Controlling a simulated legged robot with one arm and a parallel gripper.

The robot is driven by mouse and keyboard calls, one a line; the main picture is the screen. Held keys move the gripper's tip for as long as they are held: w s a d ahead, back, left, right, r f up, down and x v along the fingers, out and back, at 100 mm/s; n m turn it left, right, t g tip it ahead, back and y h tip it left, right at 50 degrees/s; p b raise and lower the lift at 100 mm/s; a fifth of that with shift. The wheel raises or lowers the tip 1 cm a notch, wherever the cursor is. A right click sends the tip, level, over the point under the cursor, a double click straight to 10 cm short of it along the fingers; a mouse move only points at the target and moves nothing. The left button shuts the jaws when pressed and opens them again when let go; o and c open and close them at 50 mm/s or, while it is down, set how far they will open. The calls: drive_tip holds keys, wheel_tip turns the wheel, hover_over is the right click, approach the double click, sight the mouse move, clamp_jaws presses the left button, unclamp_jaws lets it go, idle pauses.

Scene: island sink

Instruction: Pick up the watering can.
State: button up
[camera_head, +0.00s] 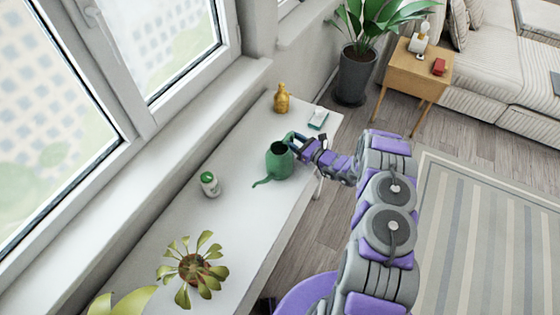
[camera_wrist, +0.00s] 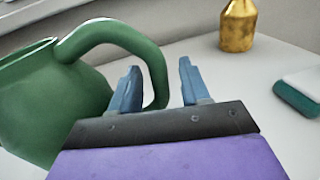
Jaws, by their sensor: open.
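The green watering can (camera_head: 279,160) stands upright on the white table, with its spout pointing to the lower left in the head view. In the wrist view the can's body (camera_wrist: 45,105) is at the left. Its handle loop (camera_wrist: 115,35) arches toward the fingers. My gripper (camera_head: 296,140) is at the handle side of the can. In the wrist view my gripper (camera_wrist: 158,85) is open, with one blue finger in front of the handle's opening and the other to the right of the handle. The handle's lower part lies between the fingers in the picture; contact cannot be told.
A gold bottle (camera_head: 282,98) and a small white and teal item (camera_head: 318,118) stand beyond the can. The window wall borders the white table (camera_head: 235,225).

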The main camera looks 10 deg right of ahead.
drive_tip(key=shift+w+a, duration=0.15)
clamp_jaws()
idle(0.4)
